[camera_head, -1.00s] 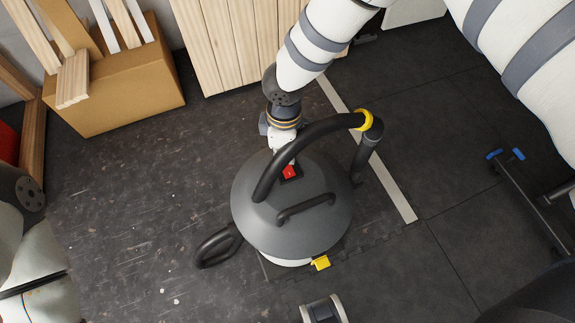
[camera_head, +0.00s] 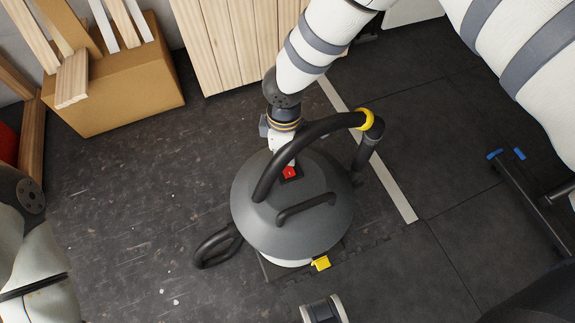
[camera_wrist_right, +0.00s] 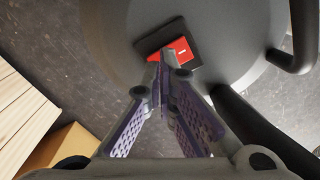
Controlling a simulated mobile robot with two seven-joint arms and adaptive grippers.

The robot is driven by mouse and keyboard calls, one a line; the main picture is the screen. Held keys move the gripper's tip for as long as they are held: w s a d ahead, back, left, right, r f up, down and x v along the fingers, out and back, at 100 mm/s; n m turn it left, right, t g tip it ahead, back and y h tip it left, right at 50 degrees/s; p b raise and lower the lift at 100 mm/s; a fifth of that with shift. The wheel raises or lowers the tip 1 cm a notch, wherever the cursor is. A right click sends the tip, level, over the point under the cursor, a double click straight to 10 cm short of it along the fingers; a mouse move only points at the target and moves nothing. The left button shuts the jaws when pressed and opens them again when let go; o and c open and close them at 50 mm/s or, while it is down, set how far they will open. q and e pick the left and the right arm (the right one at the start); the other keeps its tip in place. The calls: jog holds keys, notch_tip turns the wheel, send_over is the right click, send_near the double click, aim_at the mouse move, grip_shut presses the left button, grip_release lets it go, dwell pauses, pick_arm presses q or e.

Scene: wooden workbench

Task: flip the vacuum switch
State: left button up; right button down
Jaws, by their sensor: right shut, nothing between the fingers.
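The vacuum (camera_head: 318,228) is a grey, dome-topped canister standing on the dark floor. Its red switch (camera_head: 289,172) sits in a black housing on top, between the hose and the black handle. The switch also shows in the right wrist view (camera_wrist_right: 180,52), with a white mark on its face. My right gripper (camera_wrist_right: 161,70) is shut and empty, with its tips at the near edge of the switch. Whether they touch it I cannot tell. In the head view the hose partly hides this gripper. My left arm shows at the left edge, but its gripper is out of view.
A thick black hose (camera_head: 318,129) with a yellow ring (camera_head: 372,120) arches over the vacuum beside my right gripper. A cardboard box (camera_head: 125,90) with wooden boards stands at the upper left. Wooden planks (camera_head: 228,40) stand behind. The floor left of the vacuum is mostly clear.

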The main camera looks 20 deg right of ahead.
aim_at(285, 163)
pick_arm(q)
jog(key=shift+s+f+b, duration=0.2)
jog(key=shift+f+b, duration=0.1)
jog(key=shift+b, duration=0.05)
pick_arm(e)
jog(key=shift+f, duration=0.75)
notch_tip(285, 163, up, 7)
jog(key=p, duration=0.4)
jog(key=shift+r, duration=0.1)
pick_arm(q)
jog(key=shift+t, duration=0.4)
jog(key=v, duration=0.4)
jog(key=shift+w+r, duration=0.2)
jog(key=shift+w, duration=0.15)
